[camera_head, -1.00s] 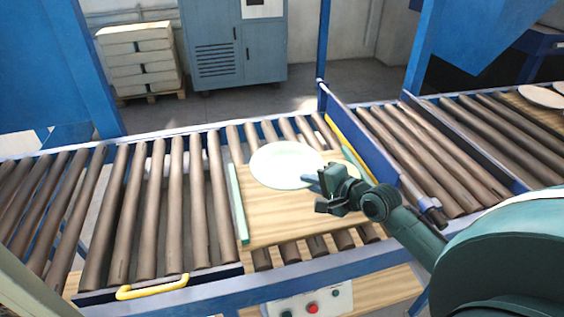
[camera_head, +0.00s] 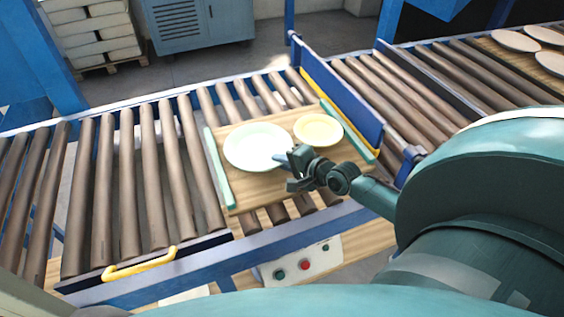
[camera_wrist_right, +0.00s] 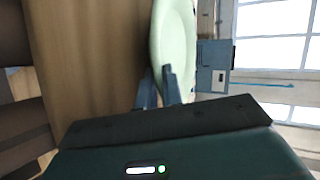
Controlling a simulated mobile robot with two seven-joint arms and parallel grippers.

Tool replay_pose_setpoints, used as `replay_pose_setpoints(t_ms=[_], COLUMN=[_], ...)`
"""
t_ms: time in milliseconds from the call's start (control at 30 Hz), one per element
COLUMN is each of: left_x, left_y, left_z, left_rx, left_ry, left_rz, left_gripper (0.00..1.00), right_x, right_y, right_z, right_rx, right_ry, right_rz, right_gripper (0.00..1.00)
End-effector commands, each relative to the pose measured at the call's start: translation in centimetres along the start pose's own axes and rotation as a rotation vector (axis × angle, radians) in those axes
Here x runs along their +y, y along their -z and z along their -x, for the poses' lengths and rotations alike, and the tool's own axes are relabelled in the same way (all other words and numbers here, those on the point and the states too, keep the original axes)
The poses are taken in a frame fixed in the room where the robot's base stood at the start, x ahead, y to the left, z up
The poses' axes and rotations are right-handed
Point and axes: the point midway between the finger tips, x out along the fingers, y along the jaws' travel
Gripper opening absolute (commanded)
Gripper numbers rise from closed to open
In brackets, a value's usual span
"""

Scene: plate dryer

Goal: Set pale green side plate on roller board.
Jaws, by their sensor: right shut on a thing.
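The pale green side plate (camera_head: 258,147) is over the left part of the wooden roller board (camera_head: 262,193), face up and close to level. My right gripper (camera_head: 282,160) is shut on the plate's near right rim. The wrist view shows the plate (camera_wrist_right: 174,45) between the two fingers (camera_wrist_right: 159,88), beside the wood of the board (camera_wrist_right: 85,60). I cannot tell whether its underside touches the board. My left gripper is not in view.
A pale yellow plate (camera_head: 318,130) lies on the board's right part. Green strips edge the board at left (camera_head: 218,168) and right (camera_head: 350,133). A blue guard (camera_head: 342,98) stands to the right. Several plates (camera_head: 516,40) lie on another board at far right.

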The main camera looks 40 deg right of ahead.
Motion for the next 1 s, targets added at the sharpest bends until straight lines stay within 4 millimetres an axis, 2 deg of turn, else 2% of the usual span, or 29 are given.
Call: replay_pose_setpoints(t_ms=[367, 400, 500, 767, 867, 1000], left_x=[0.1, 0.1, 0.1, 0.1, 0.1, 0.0], left_y=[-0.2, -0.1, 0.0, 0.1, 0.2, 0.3], left_z=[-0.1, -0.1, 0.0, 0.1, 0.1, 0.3], left_rx=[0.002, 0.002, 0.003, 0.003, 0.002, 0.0], left_ry=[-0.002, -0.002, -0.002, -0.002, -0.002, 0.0], left_rz=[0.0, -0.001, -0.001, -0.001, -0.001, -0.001], left_gripper=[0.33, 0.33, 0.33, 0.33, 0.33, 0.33], right_x=[0.1, 0.3, 0.2, 0.0, 0.0, 0.1], right_y=[0.0, 0.0, 0.0, 0.0, 0.0, -0.1], right_z=[-0.2, -0.2, -0.1, -0.1, 0.6, 2.8], right_rx=[0.001, 0.0, 0.0, 0.0, 0.0, -0.001], right_ry=[0.007, 0.003, 0.002, 0.002, 0.0, -0.002], right_rz=[0.0, -0.001, -0.001, 0.0, -0.001, 0.0], right_gripper=[0.0, 0.1, 0.17, 0.17, 0.17, 0.17])
